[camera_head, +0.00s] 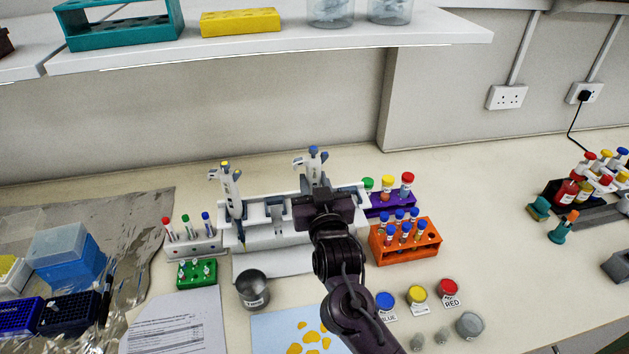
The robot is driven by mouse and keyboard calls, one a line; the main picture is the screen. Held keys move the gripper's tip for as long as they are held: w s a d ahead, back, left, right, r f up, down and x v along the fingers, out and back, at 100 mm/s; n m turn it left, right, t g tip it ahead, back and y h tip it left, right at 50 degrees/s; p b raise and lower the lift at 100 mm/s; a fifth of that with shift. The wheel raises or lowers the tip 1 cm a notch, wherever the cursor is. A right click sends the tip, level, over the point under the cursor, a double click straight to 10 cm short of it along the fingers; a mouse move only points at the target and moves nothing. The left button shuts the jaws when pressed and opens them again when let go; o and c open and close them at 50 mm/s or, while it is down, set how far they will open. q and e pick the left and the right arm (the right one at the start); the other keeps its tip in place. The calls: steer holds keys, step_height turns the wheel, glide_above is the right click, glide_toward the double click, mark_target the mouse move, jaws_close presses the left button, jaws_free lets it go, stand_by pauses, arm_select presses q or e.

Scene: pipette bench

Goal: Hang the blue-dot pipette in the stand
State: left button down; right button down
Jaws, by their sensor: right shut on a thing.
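The white pipette stand (262,238) stands on the bench in the middle of the view. The blue-dot pipette (314,168) is upright at the right part of the stand, its blue top up. My right gripper (318,205) is shut on it, and the gripper and arm hide its lower part. I cannot tell whether it rests in a slot or is only held there. A pipette with a yellow dot (231,188) hangs at the left end of the stand. The middle of the stand between them shows no pipette. My left gripper is not in view.
A white tube rack (200,247) stands left of the stand, with a green rack (196,274) before it. Purple (390,207) and orange (407,246) tube racks stand close on the right. A grey pot (252,289) stands in front. A shelf (250,54) overhangs the back.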

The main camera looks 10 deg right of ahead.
steer(key=shift+f+b, duration=0.3)
steer(key=shift+f, duration=0.25)
stand_by(0.5)
steer(key=c, duration=1)
jaws_free()
steer(key=shift+c, duration=0.2)
steer(key=s+b, duration=0.2)
steer(key=s, duration=0.5)
steer(key=shift+s+b, duration=0.3)
steer(key=shift+s, duration=0.1)
